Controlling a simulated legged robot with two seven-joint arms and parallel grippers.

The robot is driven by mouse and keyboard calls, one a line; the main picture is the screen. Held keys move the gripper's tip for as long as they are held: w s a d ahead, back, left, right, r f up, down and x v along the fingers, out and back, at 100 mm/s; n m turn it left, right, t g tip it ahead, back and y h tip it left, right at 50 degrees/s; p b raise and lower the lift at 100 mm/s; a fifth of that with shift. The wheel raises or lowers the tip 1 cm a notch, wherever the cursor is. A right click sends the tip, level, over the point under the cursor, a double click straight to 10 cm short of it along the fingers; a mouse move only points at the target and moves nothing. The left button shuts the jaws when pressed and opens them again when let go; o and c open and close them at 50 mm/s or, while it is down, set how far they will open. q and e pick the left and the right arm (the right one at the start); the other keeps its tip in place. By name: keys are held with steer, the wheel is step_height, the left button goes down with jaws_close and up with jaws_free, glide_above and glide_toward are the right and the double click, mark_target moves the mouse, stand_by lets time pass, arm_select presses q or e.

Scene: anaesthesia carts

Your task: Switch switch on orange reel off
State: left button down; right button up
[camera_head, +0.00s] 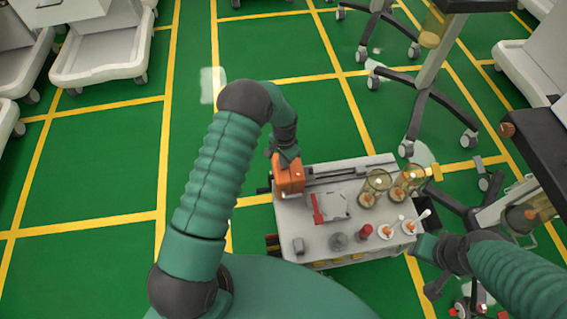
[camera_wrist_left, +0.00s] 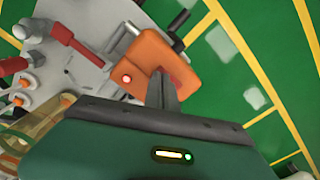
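The orange reel (camera_head: 289,178) is a boxy orange body at the left end of the grey cart top. In the left wrist view the orange reel (camera_wrist_left: 143,56) has a round, pale red-rimmed spot on one face and a small red part, possibly the switch (camera_wrist_left: 174,78), on another face. My left gripper (camera_head: 287,157) is right above the reel. In the wrist view its fingers (camera_wrist_left: 162,88) are together, with nothing visible between them, at the red part and partly covering it. Contact is unclear. My right gripper (camera_head: 430,247) is beside the cart's right end, its fingers unclear.
The cart top (camera_head: 318,236) carries a red-and-grey clamp (camera_head: 331,206), amber cylinders (camera_head: 376,185), a red knob (camera_head: 366,231) and white-orange fittings (camera_head: 385,231). Wheeled stands (camera_head: 423,92) are at the right. White carts (camera_head: 100,50) stand at back left. Green floor (camera_head: 100,185) at left is clear.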

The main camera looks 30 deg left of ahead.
arm_select(q)
steer(key=shift+f, duration=0.3)
steer(key=shift+r, duration=0.1)
steer(key=shift+r+p, duration=0.55)
steer(key=shift+r, duration=0.05)
step_height(320, 180, up, 6)
steer(key=p, duration=0.4)
steer(key=shift+f, duration=0.1)
steer(key=shift+f, duration=0.1)
